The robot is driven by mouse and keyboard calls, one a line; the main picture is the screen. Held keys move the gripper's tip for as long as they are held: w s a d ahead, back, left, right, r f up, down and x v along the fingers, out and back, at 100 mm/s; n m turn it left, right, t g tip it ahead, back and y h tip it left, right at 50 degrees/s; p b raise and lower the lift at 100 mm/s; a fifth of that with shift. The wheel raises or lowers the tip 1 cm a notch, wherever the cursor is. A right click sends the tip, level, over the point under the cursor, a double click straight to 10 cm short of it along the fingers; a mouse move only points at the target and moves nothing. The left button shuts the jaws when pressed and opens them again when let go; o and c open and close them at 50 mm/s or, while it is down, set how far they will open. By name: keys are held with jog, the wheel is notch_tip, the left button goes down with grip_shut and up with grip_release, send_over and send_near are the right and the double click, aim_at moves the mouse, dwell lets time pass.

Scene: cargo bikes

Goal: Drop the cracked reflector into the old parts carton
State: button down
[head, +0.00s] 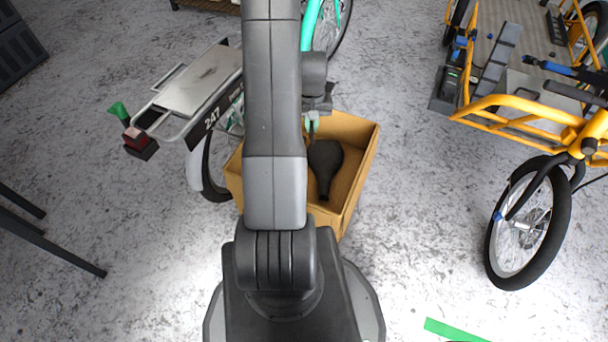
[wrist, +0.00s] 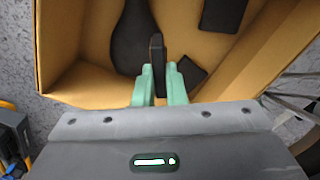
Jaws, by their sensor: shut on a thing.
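My gripper (wrist: 158,84) has pale green fingers shut on a slim dark piece, the cracked reflector (wrist: 156,60), seen nearly edge-on. Any crack in it does not show. In the wrist view it is over the inside of the open old parts carton (wrist: 85,82). In the head view the brown carton (head: 364,135) stands on the floor beyond my base, and my gripper (head: 312,122) is over its far part. My arm hides the carton's left part and the held piece there. A dark saddle (head: 325,163) lies in the carton; it also shows in the wrist view (wrist: 130,40).
More flat dark pieces (wrist: 223,12) lie in the carton. A bike with a grey rear rack (head: 200,80) and red lamp (head: 133,133) stands close at its left. An orange cargo bike (head: 530,120) stands at the right. The floor between carton and orange bike is clear.

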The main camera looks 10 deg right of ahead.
notch_tip(320, 180, down, 5)
jog(key=b, duration=0.2)
jog(key=shift+b, duration=0.4)
jog(key=shift+r, duration=0.1)
jog(key=c, duration=1.4)
grip_release()
jog(key=shift+r, duration=0.1)
notch_tip(320, 180, up, 14)
jog(key=p, duration=0.3)
jog(key=shift+f, duration=0.2)
jog(key=shift+f, duration=0.1)
